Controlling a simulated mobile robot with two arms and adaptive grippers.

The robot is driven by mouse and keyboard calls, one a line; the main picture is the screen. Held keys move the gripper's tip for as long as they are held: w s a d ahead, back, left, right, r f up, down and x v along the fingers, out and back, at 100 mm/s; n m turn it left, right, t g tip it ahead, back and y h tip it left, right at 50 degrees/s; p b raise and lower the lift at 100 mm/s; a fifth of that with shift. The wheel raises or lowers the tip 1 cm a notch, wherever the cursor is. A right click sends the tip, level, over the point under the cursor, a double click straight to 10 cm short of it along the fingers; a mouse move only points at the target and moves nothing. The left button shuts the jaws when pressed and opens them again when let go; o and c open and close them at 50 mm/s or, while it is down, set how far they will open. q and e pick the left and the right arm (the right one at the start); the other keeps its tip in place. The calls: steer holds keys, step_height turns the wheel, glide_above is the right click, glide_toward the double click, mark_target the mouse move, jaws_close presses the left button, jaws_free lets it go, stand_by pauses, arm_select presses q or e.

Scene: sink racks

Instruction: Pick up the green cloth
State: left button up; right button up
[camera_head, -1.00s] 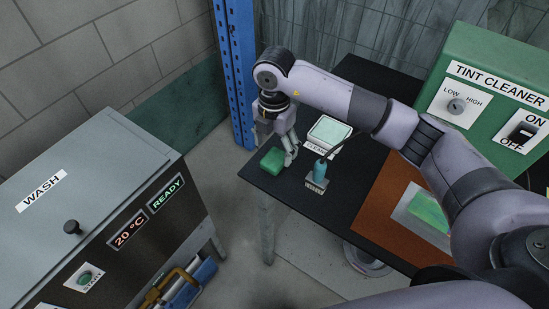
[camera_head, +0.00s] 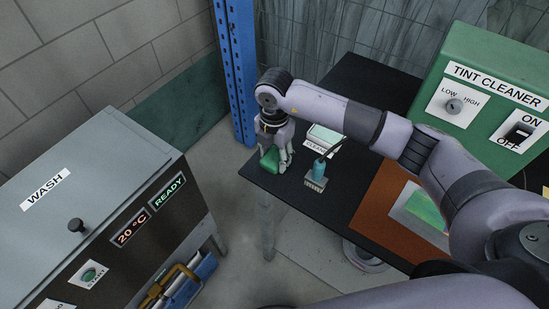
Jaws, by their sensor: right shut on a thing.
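The green cloth (camera_head: 269,161) is a small folded block near the left corner of the black table (camera_head: 315,208). My right gripper (camera_head: 276,158) comes down over it from above, with its fingers on both sides of the cloth. It is shut on the cloth, and the fingers and wrist hide part of it. I cannot tell whether the cloth still touches the table. My left gripper is not in view.
A green tint cleaner box (camera_head: 498,72) is at the right. A grey wash machine (camera_head: 92,190) stands at the left across a floor gap.

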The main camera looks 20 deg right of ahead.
mark_target(274, 156)
steer(key=c, duration=0.4)
steer(key=shift+c, duration=0.2)
steer(key=shift+r, duration=0.15)
step_height(274, 156, up, 20)
steer(key=b, duration=0.2)
steer(key=o, duration=0.5)
steer(key=c, duration=0.5)
